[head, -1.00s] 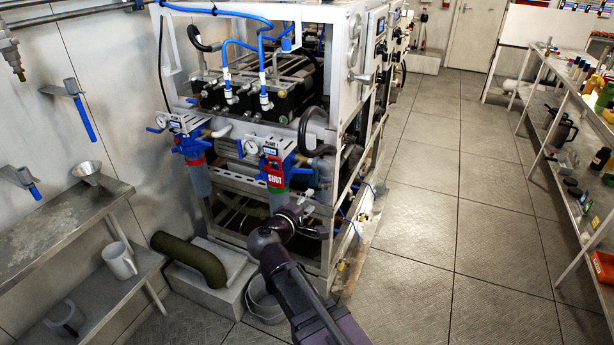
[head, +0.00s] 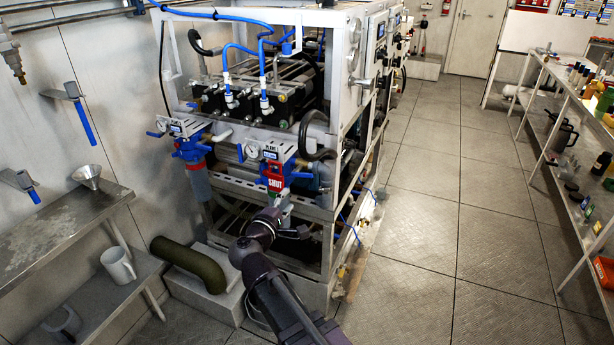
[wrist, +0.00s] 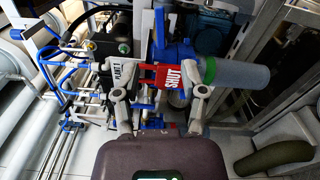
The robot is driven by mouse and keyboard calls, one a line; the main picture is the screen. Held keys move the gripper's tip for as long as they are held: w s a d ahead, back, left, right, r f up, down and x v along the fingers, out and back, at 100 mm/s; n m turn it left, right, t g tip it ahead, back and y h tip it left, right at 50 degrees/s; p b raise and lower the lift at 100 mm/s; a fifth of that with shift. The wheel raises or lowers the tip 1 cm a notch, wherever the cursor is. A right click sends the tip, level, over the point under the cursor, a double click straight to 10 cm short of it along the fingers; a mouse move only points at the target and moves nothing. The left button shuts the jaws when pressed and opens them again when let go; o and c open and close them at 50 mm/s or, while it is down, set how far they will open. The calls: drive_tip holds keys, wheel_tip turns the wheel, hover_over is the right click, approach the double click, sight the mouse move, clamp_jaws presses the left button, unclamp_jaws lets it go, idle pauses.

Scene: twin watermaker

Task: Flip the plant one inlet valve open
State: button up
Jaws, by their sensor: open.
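The plant one inlet assembly has a blue head (head: 297,172), a white PLANT 1 label (head: 270,154) and a red SHUT tag (head: 275,183). In the wrist view its blue head (wrist: 180,52) is at upper centre, the red tag (wrist: 172,77) lies between my fingers, and the clear bowl (wrist: 243,78) points right. A short blue lever (head: 241,152) sticks out left of the label. I cannot tell whether a finger touches. In the head view my wrist partly hides the bowl.
A similar blue-headed filter (head: 188,145) stands to the left on the same white frame (head: 340,100). A dark green pipe elbow (head: 190,262) rests on a low step. A shelf with a mug (head: 118,265) is at left. The floor (head: 440,220) at right is clear.

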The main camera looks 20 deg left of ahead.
sight(306, 176)
drive_tip(key=w, duration=0.8)
drive_tip(key=w+d, duration=0.1)
drive_tip(key=w, duration=0.3)
drive_tip(key=shift+w, duration=0.4)
drive_tip(key=shift+c, duration=0.2)
clamp_jaws()
